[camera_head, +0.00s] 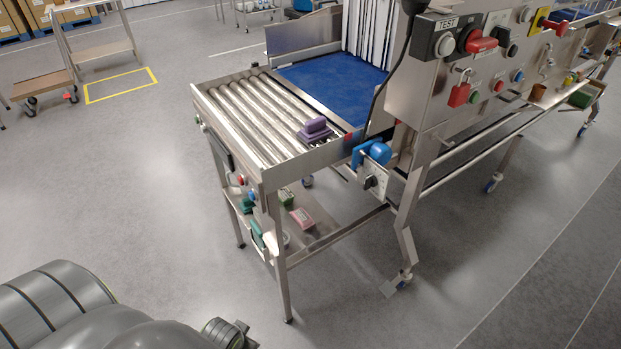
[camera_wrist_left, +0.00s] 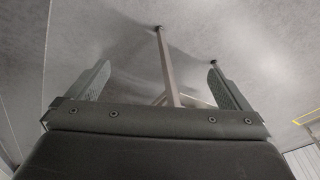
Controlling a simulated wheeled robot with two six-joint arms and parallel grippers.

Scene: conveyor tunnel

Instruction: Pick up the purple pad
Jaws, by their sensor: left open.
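The purple pad (camera_head: 315,129) lies on the near right end of the steel roller section (camera_head: 262,110), beside the side rail. It has a raised grip on top and a darker base. My left arm shows at the bottom left of the head view, and its gripper is hidden or out of frame there. In the left wrist view my left gripper (camera_wrist_left: 160,85) is open and empty, with a finger at each side. The pad does not show in the left wrist view. My right gripper is not in view.
A blue belt (camera_head: 330,82) adjoins the rollers. A control panel (camera_head: 480,60) with a red padlock (camera_head: 459,94) stands to the right. A lower shelf holds a pink block (camera_head: 302,218) and green items.

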